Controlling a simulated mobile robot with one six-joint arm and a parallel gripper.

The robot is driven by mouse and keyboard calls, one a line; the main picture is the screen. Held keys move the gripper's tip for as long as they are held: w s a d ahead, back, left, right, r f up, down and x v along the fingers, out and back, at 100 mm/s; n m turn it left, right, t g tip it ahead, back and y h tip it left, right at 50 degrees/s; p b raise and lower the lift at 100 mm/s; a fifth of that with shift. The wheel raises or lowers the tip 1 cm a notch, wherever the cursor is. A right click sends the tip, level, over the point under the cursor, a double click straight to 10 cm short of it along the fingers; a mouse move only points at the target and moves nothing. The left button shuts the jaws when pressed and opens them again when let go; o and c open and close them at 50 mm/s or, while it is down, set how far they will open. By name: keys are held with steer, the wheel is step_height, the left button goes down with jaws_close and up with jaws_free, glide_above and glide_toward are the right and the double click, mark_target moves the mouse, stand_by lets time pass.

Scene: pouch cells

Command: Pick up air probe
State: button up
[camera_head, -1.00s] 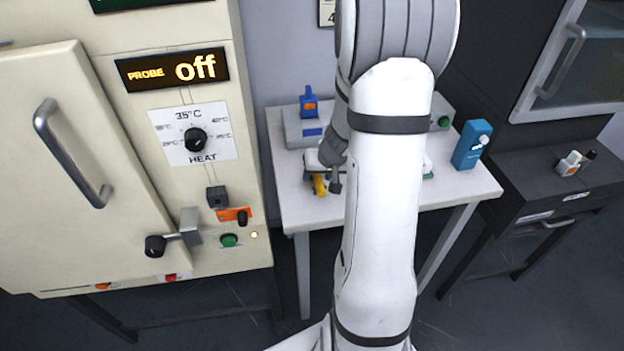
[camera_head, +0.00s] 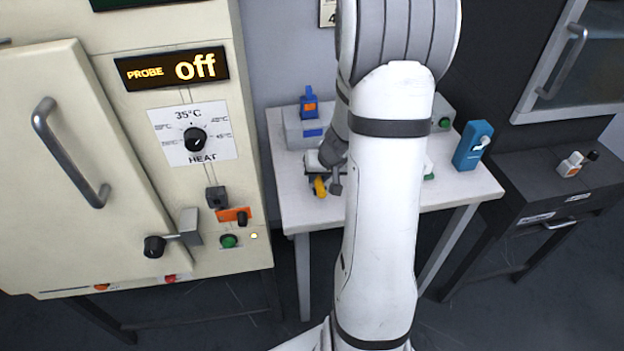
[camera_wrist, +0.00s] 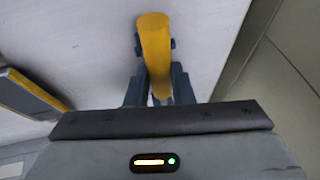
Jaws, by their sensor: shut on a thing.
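The air probe, which I take to be the yellow rod-like thing (camera_wrist: 155,45), stands between my gripper's fingers (camera_wrist: 158,88) in the wrist view. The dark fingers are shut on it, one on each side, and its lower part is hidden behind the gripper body. In the head view a small patch of yellow (camera_head: 319,187) shows beside my gripper, over the near left part of the white table (camera_head: 300,215). My arm covers much of the table there. I cannot tell whether the probe touches the tabletop.
A grey box (camera_head: 292,130) with a blue and orange device (camera_head: 309,103) on top stands at the table's back left. A teal bottle-like thing (camera_head: 473,145) stands at the right. A cream cabinet (camera_head: 110,230) closely borders the table's left. A yellow-edged thing (camera_wrist: 30,95) lies left in the wrist view.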

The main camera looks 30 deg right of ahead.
jaws_close()
steer(key=shift+r, duration=0.1)
